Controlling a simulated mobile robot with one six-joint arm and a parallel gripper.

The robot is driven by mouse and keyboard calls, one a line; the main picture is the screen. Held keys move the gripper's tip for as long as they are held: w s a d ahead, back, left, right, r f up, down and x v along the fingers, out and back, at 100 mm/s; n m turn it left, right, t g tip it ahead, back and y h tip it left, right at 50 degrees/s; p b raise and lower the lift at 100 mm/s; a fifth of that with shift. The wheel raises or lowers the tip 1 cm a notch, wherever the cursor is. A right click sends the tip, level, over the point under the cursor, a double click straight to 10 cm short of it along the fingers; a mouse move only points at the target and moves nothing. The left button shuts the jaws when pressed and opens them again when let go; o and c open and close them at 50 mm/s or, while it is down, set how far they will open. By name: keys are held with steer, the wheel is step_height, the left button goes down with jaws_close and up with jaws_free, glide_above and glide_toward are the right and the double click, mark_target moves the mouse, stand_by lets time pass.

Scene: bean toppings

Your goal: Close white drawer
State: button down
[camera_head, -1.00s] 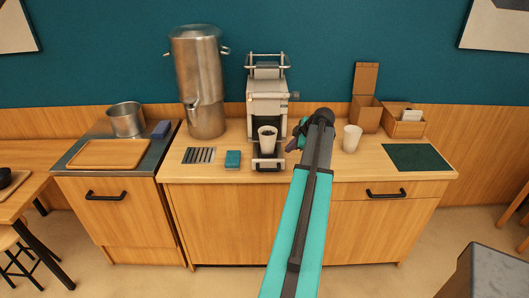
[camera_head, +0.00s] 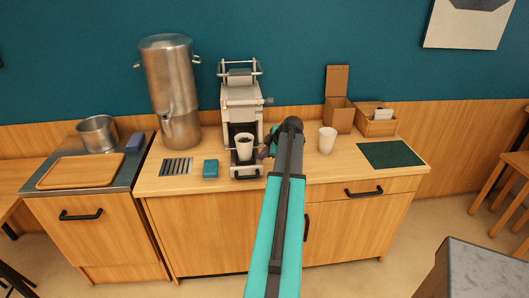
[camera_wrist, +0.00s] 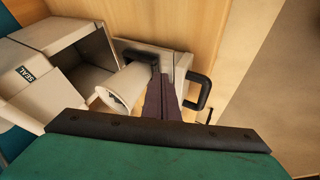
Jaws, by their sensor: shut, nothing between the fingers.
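The white drawer (camera_head: 236,171) sticks out at the front of the sealing machine (camera_head: 241,103), with a black handle at its front end. In the wrist view the drawer (camera_wrist: 181,66) and its black handle (camera_wrist: 201,92) lie beyond my fingers. A white cup (camera_head: 244,153) with dark contents stands in the drawer; the cup (camera_wrist: 126,88) is left of my fingers in the wrist view. My gripper (camera_head: 264,152) is shut and empty, just right of the cup. In the wrist view my fingertips (camera_wrist: 162,79) are between cup and handle; whether they touch either is unclear.
A white cup (camera_head: 327,141) stands on the counter (camera_head: 295,170) to the right, near brown boxes (camera_head: 340,112). A teal block (camera_head: 210,168) and a drain grate (camera_head: 176,166) lie left of the drawer. A tall metal urn (camera_head: 172,95) stands behind them.

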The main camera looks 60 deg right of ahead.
mark_target(257, 161)
steer(key=shift+p+x, duration=1.2)
steer(key=shift+x, duration=2.3)
